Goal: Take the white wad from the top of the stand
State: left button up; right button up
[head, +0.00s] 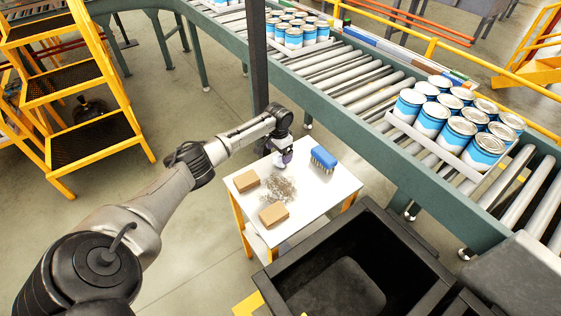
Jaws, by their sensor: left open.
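The stand (318,198) has a white top and yellow legs, and stands in the middle of the head view. My left gripper (281,163) is over the far part of its top, pointing down, and is open. I cannot clearly make out a white wad against the white top; the area right at and behind my left gripper is partly hidden by it. A loose greyish, crumbly heap (279,189) lies on the stand just in front of the gripper. My right gripper is not in view.
Two brown blocks, one at the left (246,181) and one nearer (274,215), and a blue brush (323,159) lie on the stand. A black bin (413,245) is close at the front right. The roller conveyor (340,92) with cans (455,125) runs behind.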

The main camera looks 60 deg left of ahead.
pick_arm(q)
jog(key=f, duration=0.2)
jog(key=f+b, duration=0.1)
jog(key=shift+w+d+f, duration=0.15)
jog(key=shift+w+f, duration=0.15)
jog(key=shift+f, duration=0.6)
jog(key=c, duration=1)
jog(key=shift+r, duration=0.1)
